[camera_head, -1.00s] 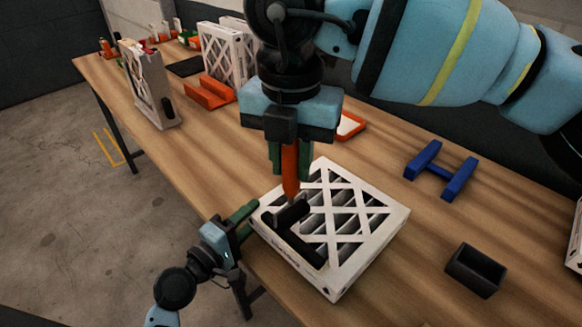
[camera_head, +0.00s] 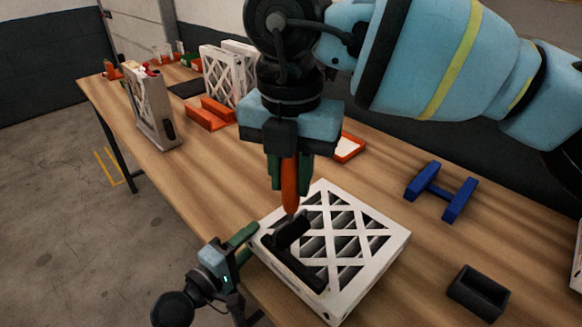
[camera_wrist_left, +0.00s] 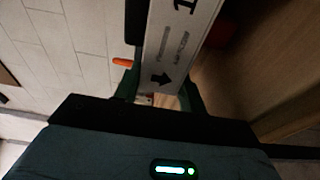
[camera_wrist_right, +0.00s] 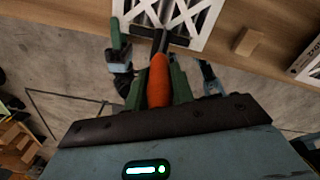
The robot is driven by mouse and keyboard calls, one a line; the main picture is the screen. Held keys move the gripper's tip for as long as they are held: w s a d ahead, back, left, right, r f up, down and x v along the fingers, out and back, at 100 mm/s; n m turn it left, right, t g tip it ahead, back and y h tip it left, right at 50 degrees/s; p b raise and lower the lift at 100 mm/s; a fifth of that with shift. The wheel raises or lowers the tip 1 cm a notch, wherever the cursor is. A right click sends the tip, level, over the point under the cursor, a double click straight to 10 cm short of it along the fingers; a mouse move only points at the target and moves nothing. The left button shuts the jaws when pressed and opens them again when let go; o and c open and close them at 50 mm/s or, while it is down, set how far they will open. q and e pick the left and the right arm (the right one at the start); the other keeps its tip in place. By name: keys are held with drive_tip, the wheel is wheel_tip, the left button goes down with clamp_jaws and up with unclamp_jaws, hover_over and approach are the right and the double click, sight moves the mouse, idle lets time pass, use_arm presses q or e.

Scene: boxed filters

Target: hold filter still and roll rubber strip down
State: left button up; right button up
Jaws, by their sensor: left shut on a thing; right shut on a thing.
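The white boxed filter (camera_head: 365,262) lies flat on the table with its lattice face up. A black rubber strip (camera_head: 297,271) lies along its near left edge. My left gripper (camera_head: 247,236) is shut on the filter's left corner; the printed side of the filter (camera_wrist_left: 178,45) shows between its fingers in the left wrist view. My right gripper (camera_head: 290,183) is shut on the orange handle (camera_head: 290,197) of a roller, above the filter. The handle also shows in the right wrist view (camera_wrist_right: 158,82). The black roller head (camera_head: 290,232) is at the strip's far end; exact contact is unclear.
On the wooden table (camera_head: 385,180), a blue holder (camera_head: 440,192) and an open black box (camera_head: 478,291) stand to the right. Behind are an orange-rimmed tray (camera_head: 349,147), an orange stand (camera_head: 211,114) and upright filters (camera_head: 222,72). Another filter (camera_head: 152,112) stands at left.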

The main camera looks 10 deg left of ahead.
sight(291, 210)
drive_tip(key=shift+f, duration=3.3)
drive_tip(key=shift+r, duration=3.65)
drive_tip(key=shift+r, duration=0.65)
drive_tip(key=shift+f, duration=0.15)
